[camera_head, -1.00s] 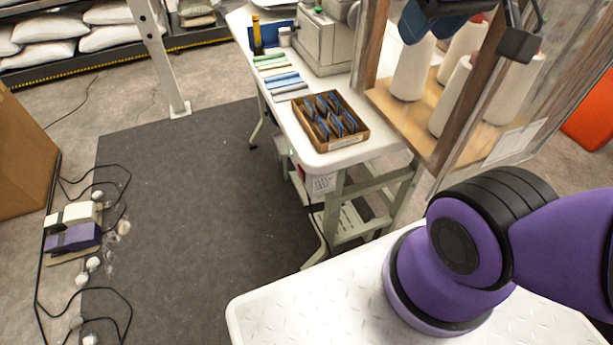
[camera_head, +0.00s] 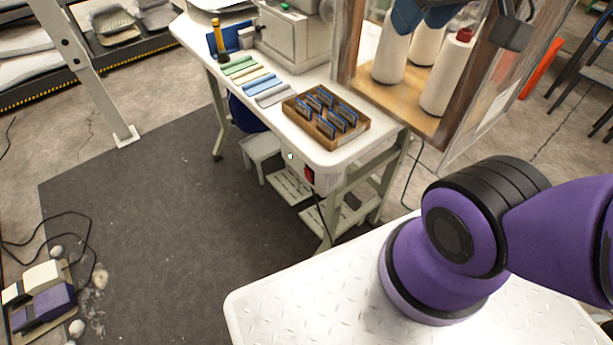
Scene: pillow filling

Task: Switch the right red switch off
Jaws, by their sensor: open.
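A small red switch (camera_head: 309,175) is on the side of the white sewing table (camera_head: 342,158), below the tabletop's near rounded corner. It has a dark surround, and a pale label panel is just right of it. It is too small to tell its on or off position. I see only this one red switch. My purple arm (camera_head: 455,240) rises from my white base at the lower right and leaves the picture at the right edge. I cannot make out my gripper in this view, and nothing of mine touches the switch.
A brown divided box (camera_head: 326,135) with dark blue packets and folded cloths (camera_head: 262,84) lie on the table. A framed clear cabinet (camera_head: 440,132) with white cones stands right of it. A white stool (camera_head: 262,150) is beneath. Dark mat (camera_head: 150,230) is mostly clear; a pedal (camera_head: 42,295) and cables lie left.

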